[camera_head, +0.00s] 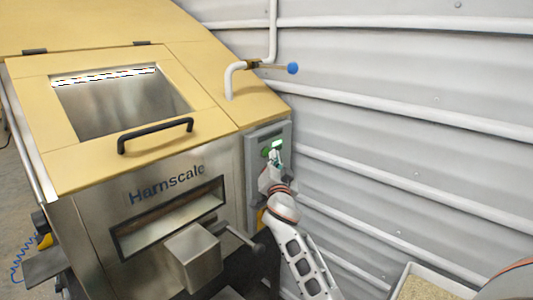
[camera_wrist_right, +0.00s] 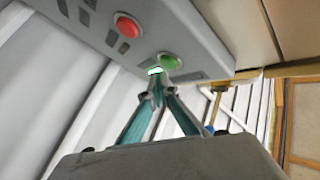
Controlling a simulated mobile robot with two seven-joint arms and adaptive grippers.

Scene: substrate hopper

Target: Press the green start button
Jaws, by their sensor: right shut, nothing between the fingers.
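The green start button (camera_wrist_right: 170,62) is a round button on the grey control panel (camera_wrist_right: 200,35), seen in the right wrist view. A red button (camera_wrist_right: 127,27) sits on the same panel, up and left of it. My right gripper (camera_wrist_right: 157,88) is shut and empty, its tips pointing at the panel close to the green button and the small lit display (camera_wrist_right: 154,71). I cannot tell whether the tips touch the panel. In the head view, my right gripper (camera_head: 276,158) is in front of the panel (camera_head: 252,160), just below the lit display (camera_head: 277,144). My left gripper is out of view.
The Harnscale hopper (camera_head: 160,187) stands left of the panel, with a closed windowed lid and black handle (camera_head: 155,132). A white pipe with a blue-knobbed valve (camera_head: 292,68) rises above. A bin of substrate (camera_head: 425,288) is at lower right. Corrugated wall stands close behind.

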